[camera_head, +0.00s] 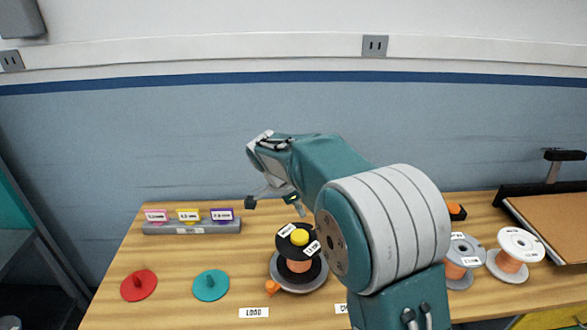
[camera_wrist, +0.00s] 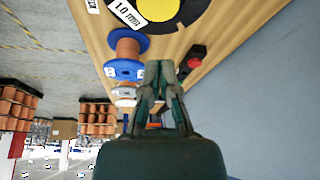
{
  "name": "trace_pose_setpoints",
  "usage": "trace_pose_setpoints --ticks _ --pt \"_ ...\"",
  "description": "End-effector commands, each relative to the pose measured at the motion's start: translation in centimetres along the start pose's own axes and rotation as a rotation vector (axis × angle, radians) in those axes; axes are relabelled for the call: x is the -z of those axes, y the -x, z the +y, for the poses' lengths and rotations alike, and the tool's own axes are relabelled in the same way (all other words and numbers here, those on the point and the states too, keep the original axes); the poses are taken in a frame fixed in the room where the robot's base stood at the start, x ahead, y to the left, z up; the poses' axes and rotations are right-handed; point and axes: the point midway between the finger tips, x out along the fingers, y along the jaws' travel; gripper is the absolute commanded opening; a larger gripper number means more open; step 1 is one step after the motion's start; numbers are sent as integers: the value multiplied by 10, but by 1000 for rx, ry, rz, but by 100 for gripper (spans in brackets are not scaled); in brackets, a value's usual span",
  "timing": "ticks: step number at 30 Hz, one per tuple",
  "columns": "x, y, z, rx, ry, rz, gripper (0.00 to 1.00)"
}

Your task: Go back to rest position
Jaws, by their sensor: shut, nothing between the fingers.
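My gripper (camera_wrist: 158,72) is shut and empty in the wrist view, its fingertips together. In the head view my teal arm is bent over the table, and the gripper end (camera_head: 270,193) hangs above the back of the wooden table (camera_head: 255,220), left of the arm. A spool with a black disc and a yellow knob (camera_head: 299,237) stands on a grey base, below and right of the gripper and apart from it. The wrist view shows a large yellow and black disc labelled 1.0 mm (camera_wrist: 158,8) at the top edge.
A red disc (camera_head: 139,285) and a teal disc (camera_head: 211,285) lie at left. A grey rack (camera_head: 192,227) holds pink, yellow and purple tags. Copper spools (camera_head: 515,252) stand at right, beside a brown board (camera_head: 553,222). A blue wall rises behind the table.

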Motion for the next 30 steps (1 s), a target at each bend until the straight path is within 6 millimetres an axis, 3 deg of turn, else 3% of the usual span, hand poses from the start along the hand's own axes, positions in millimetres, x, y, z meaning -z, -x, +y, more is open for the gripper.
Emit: trace_pose_setpoints --ticks 4,8,18,30 --pt "9 9 9 14 34 -14 0" --pt "30 29 38 51 144 -51 0" --pt "68 69 135 204 503 -112 0" --pt "74 80 251 422 906 -49 0"
